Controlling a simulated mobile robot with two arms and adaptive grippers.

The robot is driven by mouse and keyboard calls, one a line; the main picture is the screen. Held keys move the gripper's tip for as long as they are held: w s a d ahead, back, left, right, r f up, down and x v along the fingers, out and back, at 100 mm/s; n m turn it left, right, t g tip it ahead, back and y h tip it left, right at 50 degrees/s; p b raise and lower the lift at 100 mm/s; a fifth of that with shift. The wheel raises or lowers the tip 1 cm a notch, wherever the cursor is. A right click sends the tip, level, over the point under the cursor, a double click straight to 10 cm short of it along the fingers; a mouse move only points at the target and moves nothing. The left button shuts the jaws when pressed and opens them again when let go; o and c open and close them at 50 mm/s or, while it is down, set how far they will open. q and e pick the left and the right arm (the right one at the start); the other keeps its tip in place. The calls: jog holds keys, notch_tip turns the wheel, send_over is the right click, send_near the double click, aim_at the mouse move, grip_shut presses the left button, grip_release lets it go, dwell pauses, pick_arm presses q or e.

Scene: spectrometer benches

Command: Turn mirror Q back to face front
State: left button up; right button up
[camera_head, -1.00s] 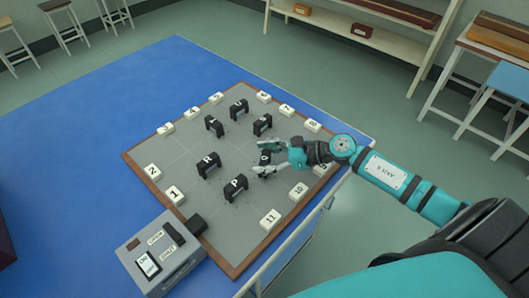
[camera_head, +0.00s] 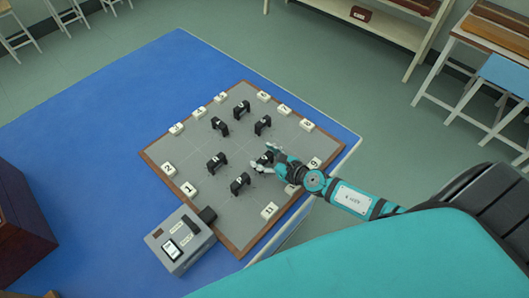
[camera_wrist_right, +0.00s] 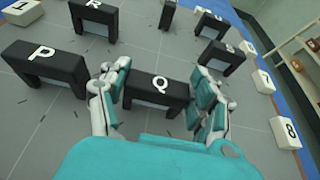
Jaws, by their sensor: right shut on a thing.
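Mirror Q (camera_wrist_right: 156,84), a black arch-shaped block with a white Q on top, stands on the grey board (camera_head: 180,152). In the right wrist view its label reads upright and its long side runs across the picture, sloping slightly down to the right. My right gripper (camera_head: 268,156) is shut on it, one finger at each end; in the right wrist view the gripper (camera_wrist_right: 160,90) also spans the block. In the head view my fingers partly hide mirror Q. My left gripper is in neither current view.
Mirror P (camera_head: 240,183) and mirror R (camera_head: 216,161) stand left of mirror Q. Further black mirrors (camera_head: 262,125) stand behind. White numbered blocks (camera_head: 270,210) line the board's edges. A grey switch box (camera_head: 180,240) sits at the front left. The blue table (camera_head: 90,120) is largely clear.

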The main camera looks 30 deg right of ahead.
dwell(0.5)
jog(key=o, duration=1.2)
jog(key=shift+c, duration=0.2)
jog(key=v, duration=1.2)
